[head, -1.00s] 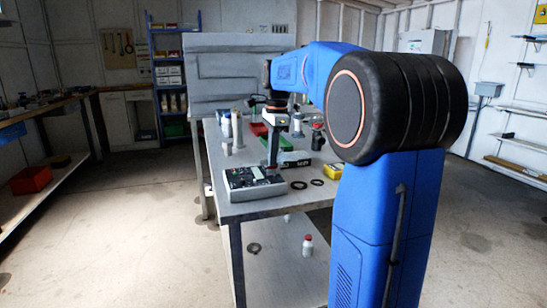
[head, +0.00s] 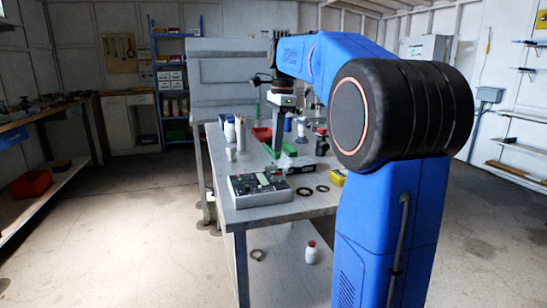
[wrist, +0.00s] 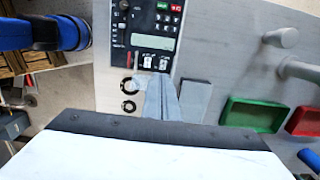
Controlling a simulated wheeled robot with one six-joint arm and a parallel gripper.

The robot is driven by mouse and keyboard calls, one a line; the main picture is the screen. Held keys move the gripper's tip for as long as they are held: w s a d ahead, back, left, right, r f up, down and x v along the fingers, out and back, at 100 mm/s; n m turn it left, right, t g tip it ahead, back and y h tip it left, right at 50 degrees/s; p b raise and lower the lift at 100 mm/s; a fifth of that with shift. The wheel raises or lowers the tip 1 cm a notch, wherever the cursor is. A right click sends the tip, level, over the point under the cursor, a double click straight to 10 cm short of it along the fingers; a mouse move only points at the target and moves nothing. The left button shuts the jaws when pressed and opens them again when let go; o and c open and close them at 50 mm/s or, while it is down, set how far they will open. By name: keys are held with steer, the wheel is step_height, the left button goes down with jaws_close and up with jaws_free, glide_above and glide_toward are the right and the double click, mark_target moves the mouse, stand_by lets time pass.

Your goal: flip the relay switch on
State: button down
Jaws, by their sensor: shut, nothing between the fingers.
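The control box (head: 258,190) lies on the near left part of the workbench, its dark panel facing up. In the wrist view the box (wrist: 148,30) shows a pale display, a green and a red button, and small switches (wrist: 155,62) along its near edge. I cannot tell which of these is the relay switch, or its position. My gripper (head: 276,148) is shut and empty, pointing down above the bench behind the box, apart from it. In the wrist view its fingers (wrist: 163,98) reach toward the switch edge of the box.
Two rings (head: 314,190) lie right of the box, near a dark block (head: 297,164). A green tray (wrist: 250,113), a red tray (wrist: 304,121) and white bottles (head: 229,129) stand farther back. A bottle (head: 311,252) and a ring sit on the lower shelf.

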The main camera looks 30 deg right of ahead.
step_height(320, 180, up, 7)
steer(key=shift+d, duration=0.35)
steer(key=shift+s+f, duration=0.1)
steer(key=shift+s, duration=0.05)
steer(key=s+a+f+n+t, duration=0.1)
steer(key=s+a+f+n, duration=0.4)
steer(key=s+f+n, duration=0.2)
steer(key=s+a+f+n+t, duration=0.2)
steer(key=s+a+f+n, duration=0.4)
steer(key=s+f, duration=0.5)
steer(key=s+a+f+n+t+h, duration=0.1)
steer(key=s+a+f+n, duration=0.5)
steer(key=f, duration=0.7)
steer(key=s+n, duration=0.2)
steer(key=s, duration=0.2)
steer(key=shift+a, duration=0.25)
steer(key=c, duration=2.4)
jaws_free()
steer(key=shift+r, duration=0.1)
steer(key=shift+c, duration=0.2)
